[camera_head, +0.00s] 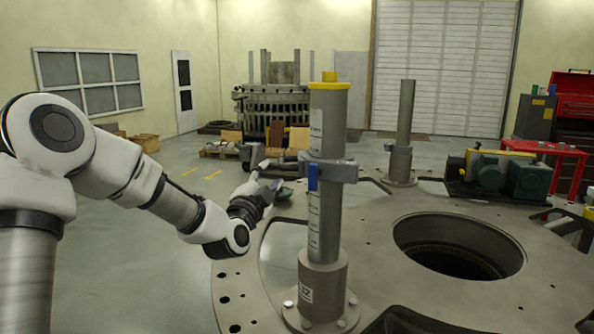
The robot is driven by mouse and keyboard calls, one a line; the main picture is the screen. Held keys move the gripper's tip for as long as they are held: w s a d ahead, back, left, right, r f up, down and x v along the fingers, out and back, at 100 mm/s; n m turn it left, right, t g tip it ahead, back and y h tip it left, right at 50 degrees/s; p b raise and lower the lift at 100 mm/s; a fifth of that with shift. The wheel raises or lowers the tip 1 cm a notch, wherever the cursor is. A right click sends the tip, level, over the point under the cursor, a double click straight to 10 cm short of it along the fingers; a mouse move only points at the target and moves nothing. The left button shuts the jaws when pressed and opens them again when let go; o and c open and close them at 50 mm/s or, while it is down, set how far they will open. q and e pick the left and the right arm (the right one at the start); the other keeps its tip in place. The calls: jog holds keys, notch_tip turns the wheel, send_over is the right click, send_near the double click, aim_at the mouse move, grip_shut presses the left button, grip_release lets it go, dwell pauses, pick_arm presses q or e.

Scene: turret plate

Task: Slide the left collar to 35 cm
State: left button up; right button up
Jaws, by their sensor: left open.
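The left collar (330,170) is a grey clamp ring around the near upright post (328,224), a bit above the post's mid-height. It has a blue lever (312,178) on its front and a grey arm reaching left. White scale strips run along the post above and below the collar; their figures are too small to read. My left gripper (273,183) is open, just left of the collar and slightly lower, near the end of the collar's arm. Its fingers are small and partly overlap the background, so contact cannot be told. My right gripper is not in view.
The post stands in a bolted base on a large round grey plate (236,289) with a wide dark hole (458,247). A second post (405,115) with its own collar (401,150) stands behind right. Green motors (527,178) sit at the right edge. Open floor lies left.

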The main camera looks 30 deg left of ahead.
aim_at(280, 161)
pick_arm(q)
jog(key=p+x, duration=0.1)
jog(key=x, duration=0.1)
jog(key=p+x, duration=0.1)
jog(key=x, duration=0.2)
jog(key=f+p+x, duration=0.1)
jog(key=x, duration=0.2)
jog(key=shift+w+d, duration=0.15)
jog(key=shift+d, duration=0.1)
jog(key=shift+a+r, duration=0.1)
jog(key=shift+s+r, duration=0.1)
jog(key=shift+s, duration=0.2)
jog(key=shift+w, duration=0.15)
grip_shut()
